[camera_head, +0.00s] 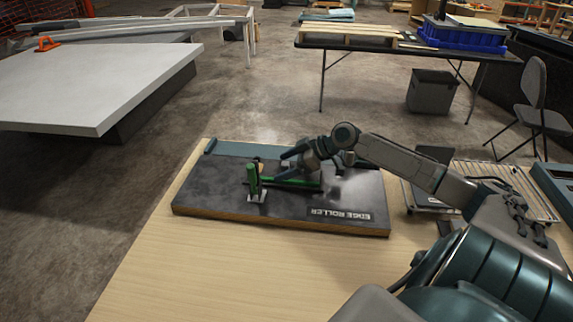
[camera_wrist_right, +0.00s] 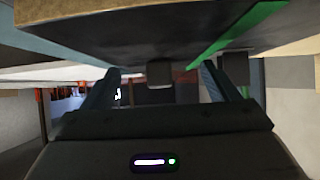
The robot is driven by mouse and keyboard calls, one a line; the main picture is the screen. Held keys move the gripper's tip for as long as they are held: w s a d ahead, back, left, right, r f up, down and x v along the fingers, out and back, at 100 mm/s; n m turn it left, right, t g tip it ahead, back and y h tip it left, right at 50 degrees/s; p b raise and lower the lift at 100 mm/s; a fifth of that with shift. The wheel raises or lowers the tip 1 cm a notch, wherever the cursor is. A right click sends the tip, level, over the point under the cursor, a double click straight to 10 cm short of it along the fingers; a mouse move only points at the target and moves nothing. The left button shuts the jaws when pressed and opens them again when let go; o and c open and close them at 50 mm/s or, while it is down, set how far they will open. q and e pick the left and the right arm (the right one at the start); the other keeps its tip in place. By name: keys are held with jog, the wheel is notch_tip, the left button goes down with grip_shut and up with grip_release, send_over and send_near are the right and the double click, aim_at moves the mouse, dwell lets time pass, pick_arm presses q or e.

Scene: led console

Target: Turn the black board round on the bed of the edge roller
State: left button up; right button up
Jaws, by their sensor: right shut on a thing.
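The edge roller (camera_head: 220,193) lies on the light wooden table, with a dark flat bed, its name on a label at the front right, a green post and a green rail (camera_head: 290,184). My right gripper (camera_head: 283,164) is low over the bed, beside the post and just above the rail. In the right wrist view its two fingers (camera_wrist_right: 163,85) stand apart with a dark thing between them, taken as the black board (camera_wrist_right: 152,95). The board barely shows against the dark bed, and its facing cannot be told. My left gripper is not in view.
A wire rack (camera_head: 500,176) with a dark flat panel (camera_head: 432,154) stands right of the roller, partly behind my right arm. The table front (camera_head: 200,270) is bare. A white-topped table (camera_head: 100,85) stands back left, and a table with a blue crate (camera_head: 463,37) back right.

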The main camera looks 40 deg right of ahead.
jog(key=o, duration=1)
jog(key=shift+o, duration=0.2)
jog(key=shift+s, duration=0.1)
jog(key=shift+v, duration=1.35)
jog(key=p+v, duration=0.3)
jog(key=p, duration=0.2)
jog(key=p+v, duration=0.4)
jog(key=p, duration=0.2)
jog(key=shift+r, duration=0.35)
jog(key=shift+s+d+r+p, duration=0.1)
jog(key=shift+s+d+p, duration=0.1)
jog(key=shift+p, duration=0.5)
jog(key=shift+d, duration=0.1)
jog(key=shift+s, duration=0.1)
